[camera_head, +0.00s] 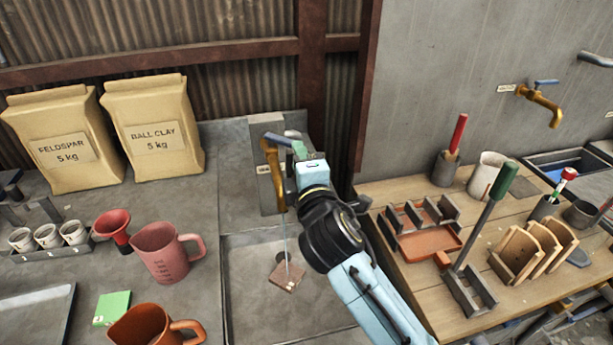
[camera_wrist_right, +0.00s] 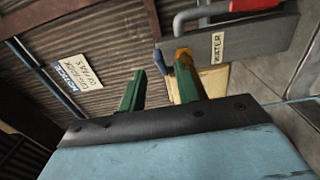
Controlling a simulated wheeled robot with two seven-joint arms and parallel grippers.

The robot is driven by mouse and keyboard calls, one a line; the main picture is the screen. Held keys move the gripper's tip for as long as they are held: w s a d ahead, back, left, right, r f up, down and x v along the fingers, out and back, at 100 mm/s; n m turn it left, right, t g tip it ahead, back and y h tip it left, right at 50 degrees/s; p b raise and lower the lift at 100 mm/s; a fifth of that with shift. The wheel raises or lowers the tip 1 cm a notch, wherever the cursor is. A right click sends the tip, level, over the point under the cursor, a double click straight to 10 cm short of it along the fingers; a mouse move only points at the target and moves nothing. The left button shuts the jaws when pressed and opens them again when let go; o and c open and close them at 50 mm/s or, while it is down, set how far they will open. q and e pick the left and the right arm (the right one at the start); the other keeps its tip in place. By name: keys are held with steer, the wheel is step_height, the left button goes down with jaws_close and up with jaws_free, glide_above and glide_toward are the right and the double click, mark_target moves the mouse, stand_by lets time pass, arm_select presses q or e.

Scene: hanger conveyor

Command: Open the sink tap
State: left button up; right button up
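The sink tap (camera_head: 269,168) is brass with a blue lever (camera_head: 276,139), mounted on a grey post behind the sink (camera_head: 250,262). A thin pale stream runs from its spout down into the basin. My right gripper (camera_head: 299,152) is at the right end of the lever. In the right wrist view, my green fingers (camera_wrist_right: 160,92) are apart, with the blue lever tip (camera_wrist_right: 159,62) and brass tap body (camera_wrist_right: 182,58) just beyond them. Contact with the lever cannot be told. My left gripper is not in view.
A brown block (camera_head: 287,276) lies in the basin. A pink jug (camera_head: 166,252) and an orange mug (camera_head: 146,326) stand left of it. A wooden bench (camera_head: 400,192) with tools is on the right. Another brass tap (camera_head: 541,103) is on the right wall.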

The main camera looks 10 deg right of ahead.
steer(key=s, duration=0.5)
steer(key=shift+s+d, duration=0.3)
